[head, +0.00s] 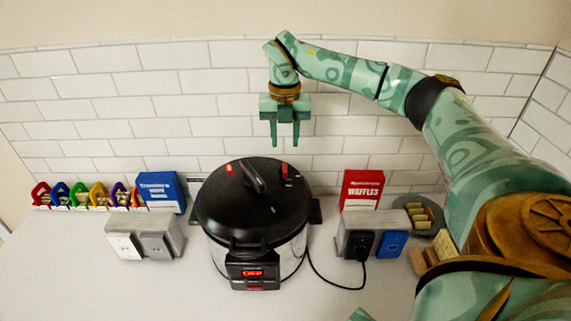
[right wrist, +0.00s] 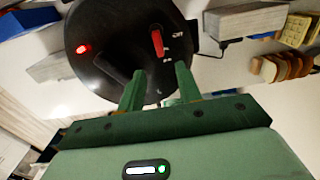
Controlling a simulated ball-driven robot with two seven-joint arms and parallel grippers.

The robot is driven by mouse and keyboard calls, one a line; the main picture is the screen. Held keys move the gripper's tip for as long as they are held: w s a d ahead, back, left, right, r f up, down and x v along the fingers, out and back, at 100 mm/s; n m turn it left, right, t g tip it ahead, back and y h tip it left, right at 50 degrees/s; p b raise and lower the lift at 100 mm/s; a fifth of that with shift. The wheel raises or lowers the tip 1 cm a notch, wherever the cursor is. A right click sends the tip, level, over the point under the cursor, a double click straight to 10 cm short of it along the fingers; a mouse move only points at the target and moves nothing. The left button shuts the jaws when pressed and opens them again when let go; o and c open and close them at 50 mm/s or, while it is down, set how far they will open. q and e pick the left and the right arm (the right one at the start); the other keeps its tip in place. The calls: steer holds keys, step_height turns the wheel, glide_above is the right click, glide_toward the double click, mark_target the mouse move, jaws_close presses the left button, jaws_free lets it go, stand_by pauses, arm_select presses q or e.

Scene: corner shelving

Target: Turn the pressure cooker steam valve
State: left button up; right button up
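The pressure cooker (head: 250,215) stands on the counter with its black lid on, a raised black handle across the top and a lit red display in front. A small red valve lever (head: 284,170) sits on the back right of the lid; it also shows in the right wrist view (right wrist: 157,42), beside small white markings. My right gripper (head: 285,135) hangs above the back of the lid, fingers down, apart from the valve. In the right wrist view its two fingers (right wrist: 160,88) are spread with nothing between them. My left gripper is not in view.
Outlet boxes stand left (head: 145,238) and right (head: 370,235) of the cooker; a black cord runs to the right one. A blue box (head: 161,190), a red waffles box (head: 361,188) and colourful holders (head: 85,195) line the tiled wall. The front counter is clear.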

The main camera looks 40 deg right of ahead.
mark_target(285, 169)
step_height(285, 169, down, 9)
steer(key=shift+r, duration=0.1)
jaws_close()
